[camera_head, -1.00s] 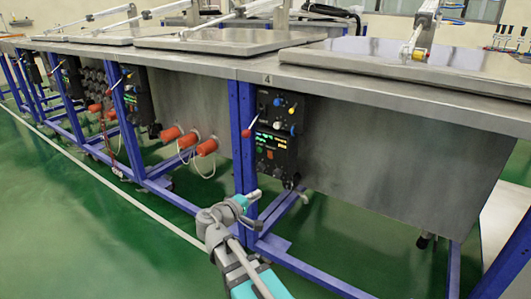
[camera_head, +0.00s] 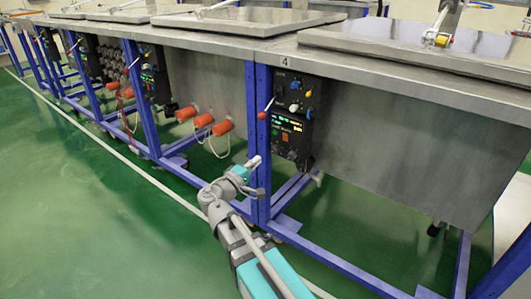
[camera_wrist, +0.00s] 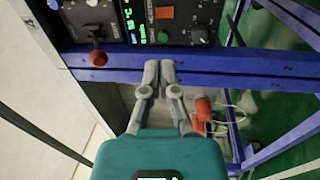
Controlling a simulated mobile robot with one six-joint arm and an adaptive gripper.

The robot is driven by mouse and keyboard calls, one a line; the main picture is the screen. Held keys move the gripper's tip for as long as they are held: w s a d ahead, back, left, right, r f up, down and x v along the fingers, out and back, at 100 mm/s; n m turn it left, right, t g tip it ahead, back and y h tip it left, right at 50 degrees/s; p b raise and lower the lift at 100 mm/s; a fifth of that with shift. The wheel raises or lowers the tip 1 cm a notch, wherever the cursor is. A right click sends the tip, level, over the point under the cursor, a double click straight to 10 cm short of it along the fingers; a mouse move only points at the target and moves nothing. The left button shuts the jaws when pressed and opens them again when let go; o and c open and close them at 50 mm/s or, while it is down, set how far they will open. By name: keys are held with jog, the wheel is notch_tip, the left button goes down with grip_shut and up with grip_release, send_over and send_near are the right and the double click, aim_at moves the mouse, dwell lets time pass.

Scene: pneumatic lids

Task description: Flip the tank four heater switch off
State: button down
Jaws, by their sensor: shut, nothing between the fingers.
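The control panel (camera_head: 293,118) is a tall black box on the blue frame under the bench mark "4" (camera_head: 285,62). It carries several knobs, lit displays and an orange-red rectangular switch (camera_head: 285,137). In the wrist view this switch (camera_wrist: 165,12) is at the top, above a green button (camera_wrist: 163,37) and left of a black knob (camera_wrist: 200,35). My gripper (camera_head: 256,161) is shut and empty, below and left of the panel. In the wrist view its fingertips (camera_wrist: 160,66) point toward the panel, apart from the switch.
A blue upright (camera_head: 257,140) stands just left of the panel. A red-ball lever (camera_head: 262,115) juts out there and shows at left in the wrist view (camera_wrist: 98,57). Orange connectors (camera_head: 204,120) with hoses are farther left. Green floor in front is open.

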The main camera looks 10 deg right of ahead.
aim_at(284, 135)
jog(key=p+x, duration=0.1)
jog(key=x, duration=1.2)
jog(key=shift+w+d+p, duration=0.25)
jog(key=shift+p, duration=0.05)
jog(key=shift+a, duration=0.1)
